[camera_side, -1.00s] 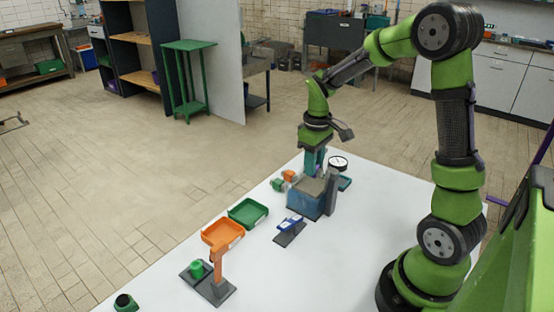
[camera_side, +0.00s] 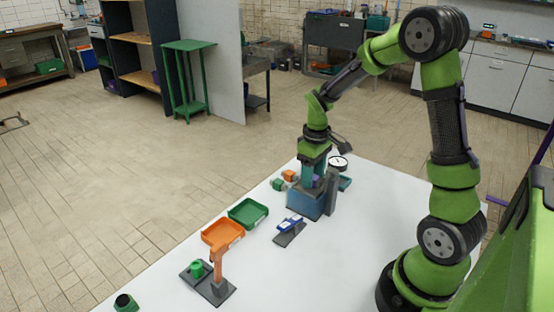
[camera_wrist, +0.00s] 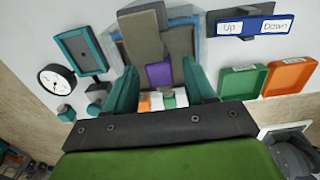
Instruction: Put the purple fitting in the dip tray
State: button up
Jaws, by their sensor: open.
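The purple fitting (camera_wrist: 159,76) shows in the wrist view between the two teal fingers of my gripper (camera_wrist: 160,88). It sits against grey surfaces at the blue box, and a bit of purple shows in the side view (camera_side: 317,181). My gripper (camera_side: 312,176) is open, its fingers pointing down at the blue box (camera_side: 304,205). I cannot tell whether the fingers touch the fitting.
A grey upright (camera_side: 331,190) stands right beside the blue box. A round gauge (camera_side: 338,162) is behind it. A blue Up/Down switch (camera_side: 289,223) lies in front. Small orange (camera_side: 289,175) and green (camera_side: 279,184) pieces are left of the box. The table's front middle is clear.

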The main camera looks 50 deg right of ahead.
notch_tip(320, 180, up, 12)
jog(key=s+a+r+m+t+y, duration=0.1)
jog(key=s+a+r+m+t, duration=0.1)
jog(key=s+a, duration=0.3)
jog(key=s+a+r+m+t+y, duration=0.1)
jog(key=s+a+t, duration=0.4)
jog(key=a, duration=0.6)
jog(key=shift+s+a+r+m, duration=0.15)
jog(key=shift+s+r+m, duration=0.2)
jog(key=shift+r+m, duration=0.25)
